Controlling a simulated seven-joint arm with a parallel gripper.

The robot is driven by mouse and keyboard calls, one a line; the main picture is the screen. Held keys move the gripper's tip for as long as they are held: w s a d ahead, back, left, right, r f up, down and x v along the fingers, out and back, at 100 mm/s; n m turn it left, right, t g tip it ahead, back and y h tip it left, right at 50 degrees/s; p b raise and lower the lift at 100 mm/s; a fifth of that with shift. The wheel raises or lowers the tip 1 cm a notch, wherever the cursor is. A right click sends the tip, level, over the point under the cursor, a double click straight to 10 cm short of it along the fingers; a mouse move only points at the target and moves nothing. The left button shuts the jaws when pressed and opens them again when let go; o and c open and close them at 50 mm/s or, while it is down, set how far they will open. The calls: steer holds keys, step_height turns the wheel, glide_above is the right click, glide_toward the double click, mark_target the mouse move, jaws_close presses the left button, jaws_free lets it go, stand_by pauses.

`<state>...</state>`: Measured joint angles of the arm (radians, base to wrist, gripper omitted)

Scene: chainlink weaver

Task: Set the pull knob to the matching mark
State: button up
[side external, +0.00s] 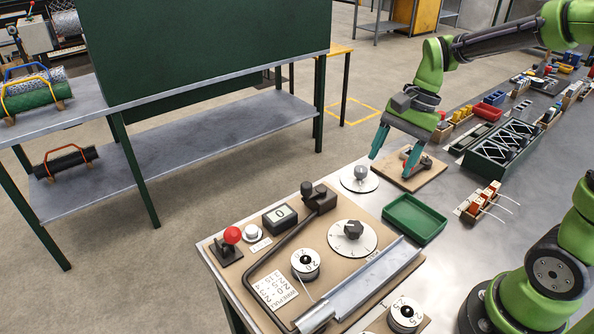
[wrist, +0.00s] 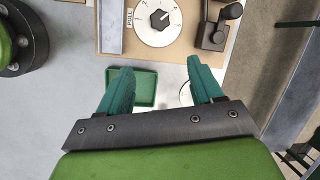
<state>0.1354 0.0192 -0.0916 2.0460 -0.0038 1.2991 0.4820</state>
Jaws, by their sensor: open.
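The pull knob (side external: 352,229) is black and sits on a round white dial (side external: 345,244) with marks around its edge, on the tan board. In the wrist view the knob (wrist: 159,18) is near the top centre, beside a plate reading PULL (wrist: 129,18). I cannot tell surely which mark it points at. A card (side external: 275,291) headed wire and pull lists sizes with numbers. A spool (side external: 305,264) beside it appears labelled 2.5. My gripper (side external: 392,158) is open and empty, apart from the knob, beyond the board's far edge. Its fingers (wrist: 160,72) point toward the board.
A green tray (side external: 415,219) lies between my gripper and the board. A silver knob on a white disc (side external: 360,180) stands close to my gripper. A black lever (side external: 312,196), counter (side external: 280,217) and red-topped joystick (side external: 231,238) stand on the board. Another spool (side external: 405,314) is in front.

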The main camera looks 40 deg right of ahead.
steer(key=w+m, duration=0.1)
steer(key=m, duration=0.2)
glide_toward(355, 226)
steer(key=shift+m+g+y, duration=0.4)
steer(key=x, duration=0.8)
steer(key=shift+w+d+f, duration=0.2)
steer(key=shift+w+f, duration=0.2)
steer(key=shift+f, duration=0.1)
steer(key=c, duration=1)
steer(key=shift+c, duration=0.2)
